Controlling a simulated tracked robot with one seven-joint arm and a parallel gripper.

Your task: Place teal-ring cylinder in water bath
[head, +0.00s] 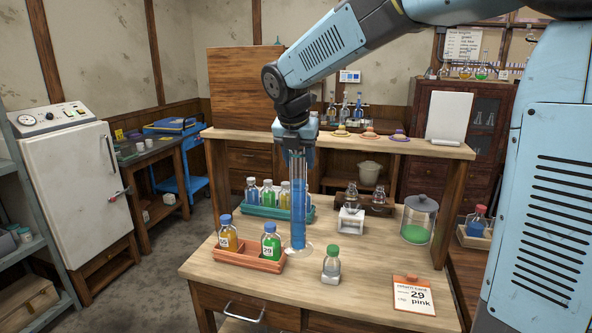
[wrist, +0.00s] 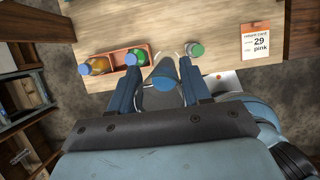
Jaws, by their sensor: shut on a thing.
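A tall clear cylinder (head: 298,205) with blue liquid and a wide clear foot stands upright over the front bench. I cannot tell whether its foot touches the top. My gripper (head: 298,150) points down and is shut on the cylinder's upper part. In the wrist view the cylinder (wrist: 164,76) shows from above as a blue disc between the fingers of my gripper (wrist: 162,80). A teal ring cannot be made out; the fingers cover part of the upper tube. I cannot identify a water bath in either view.
An orange tray (head: 238,260) with capped bottles is left of the cylinder's foot. A green-capped bottle (head: 332,264) stands close at right. A green rack (head: 256,211) of bottles is behind. A lidded jar (head: 419,219) and a return card (head: 412,294) are further right.

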